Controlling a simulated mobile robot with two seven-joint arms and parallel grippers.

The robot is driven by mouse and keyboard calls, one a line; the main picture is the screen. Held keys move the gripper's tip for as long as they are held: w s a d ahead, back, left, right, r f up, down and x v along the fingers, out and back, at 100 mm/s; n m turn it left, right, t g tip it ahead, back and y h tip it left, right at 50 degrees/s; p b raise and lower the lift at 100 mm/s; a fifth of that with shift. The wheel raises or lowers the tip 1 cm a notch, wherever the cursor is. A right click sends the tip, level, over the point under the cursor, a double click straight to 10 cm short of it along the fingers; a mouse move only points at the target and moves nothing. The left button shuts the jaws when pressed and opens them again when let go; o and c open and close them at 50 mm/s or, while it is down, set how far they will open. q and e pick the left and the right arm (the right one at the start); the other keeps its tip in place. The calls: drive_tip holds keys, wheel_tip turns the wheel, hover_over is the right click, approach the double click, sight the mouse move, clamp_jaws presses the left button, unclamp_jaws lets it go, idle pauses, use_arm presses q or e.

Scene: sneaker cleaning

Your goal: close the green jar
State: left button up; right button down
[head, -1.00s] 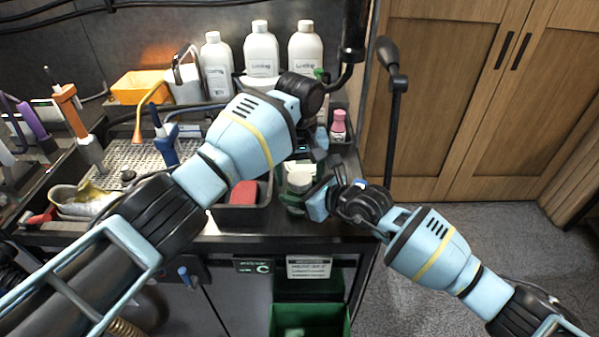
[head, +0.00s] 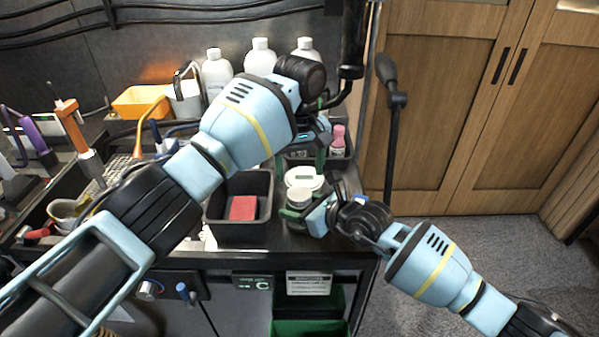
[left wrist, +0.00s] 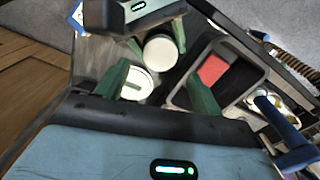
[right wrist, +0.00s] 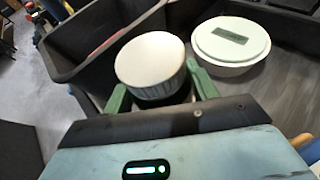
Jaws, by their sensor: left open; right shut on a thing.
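The green jar (head: 292,216) stands upright near the counter's front edge, with a white ribbed cap (head: 299,196) on top. My right gripper (head: 312,210) is shut on it from the right. The right wrist view shows the cap (right wrist: 151,62) between the green fingers; whether it is fully seated I cannot tell. Just behind the jar is a round white tub or lid (head: 305,177) with a green label, also in the right wrist view (right wrist: 232,43). My left gripper (head: 319,152) is open and empty above and behind it. Its spread fingers show in the left wrist view (left wrist: 160,92).
A black bin (head: 238,232) with a red block (head: 243,208) stands left of the jar. A pink-capped bottle (head: 338,138) is in a tray behind. White bottles (head: 261,57) line the back wall. The counter ends just right of my right gripper.

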sight(299, 193)
use_arm(q)
drive_tip(key=shift+r+n, duration=0.8)
drive_tip(key=shift+r, duration=0.1)
drive_tip(key=shift+f, duration=0.1)
drive_tip(key=shift+f, duration=3.95)
drive_tip(key=shift+c, duration=0.2)
drive_tip(key=c, duration=1)
drive_tip(key=shift+m, duration=1.7)
drive_tip(key=o, duration=1.1)
